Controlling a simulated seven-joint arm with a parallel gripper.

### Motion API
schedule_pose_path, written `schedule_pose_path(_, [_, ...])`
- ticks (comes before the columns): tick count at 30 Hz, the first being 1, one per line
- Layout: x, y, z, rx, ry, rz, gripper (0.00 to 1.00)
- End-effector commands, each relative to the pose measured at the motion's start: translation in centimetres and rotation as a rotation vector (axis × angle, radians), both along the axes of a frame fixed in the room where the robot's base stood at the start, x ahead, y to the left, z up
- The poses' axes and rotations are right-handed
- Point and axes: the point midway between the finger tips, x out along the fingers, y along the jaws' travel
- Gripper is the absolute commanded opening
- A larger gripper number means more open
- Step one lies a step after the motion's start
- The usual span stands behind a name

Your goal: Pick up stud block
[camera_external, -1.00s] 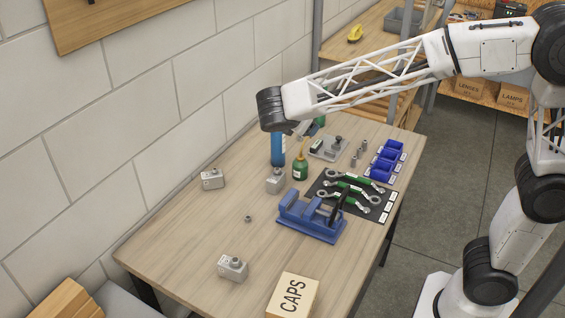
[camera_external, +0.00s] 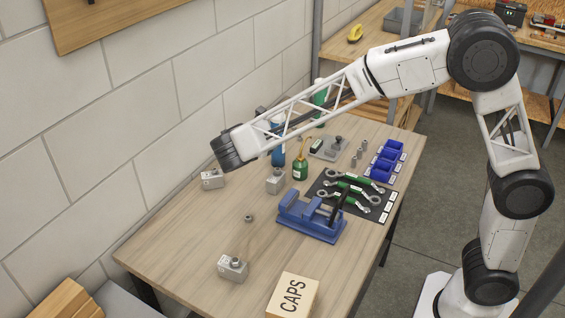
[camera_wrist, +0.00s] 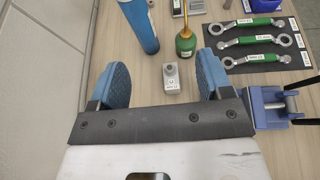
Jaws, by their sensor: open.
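Three small grey metal blocks with raised tops stand on the table, and I cannot tell for sure which is the stud block. One block (camera_external: 275,182) is beside the green oil bottle; it also shows in the wrist view (camera_wrist: 172,80). Another block (camera_external: 212,181) is at the left near the wall, just below my wrist. A third block (camera_external: 232,269) is at the front. My gripper (camera_wrist: 163,64) is open and empty, with blue finger pads. In the wrist view the bottle-side block appears between the fingers but farther off. My fingers are hidden in the external view.
A green oil bottle (camera_external: 300,170) and a blue cylinder (camera_external: 278,155) stand close behind the middle block. A blue vise (camera_external: 312,217) and wrenches on a dark mat (camera_external: 322,188) are to the right. A small nut (camera_external: 248,218) and a CAPS box (camera_external: 293,297) are nearer the front.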

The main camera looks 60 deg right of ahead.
Motion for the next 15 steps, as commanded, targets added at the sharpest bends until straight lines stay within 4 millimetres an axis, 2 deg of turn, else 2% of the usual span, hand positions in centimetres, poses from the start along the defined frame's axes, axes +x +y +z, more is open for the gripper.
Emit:
schedule_pose_path(8, [0.0, 0.0, -7.7, 0.0, 0.005, 0.001, 0.72])
schedule_pose_path(15, [0.0, 0.0, -15.3, 0.0, 0.003, 0.0, 0.72])
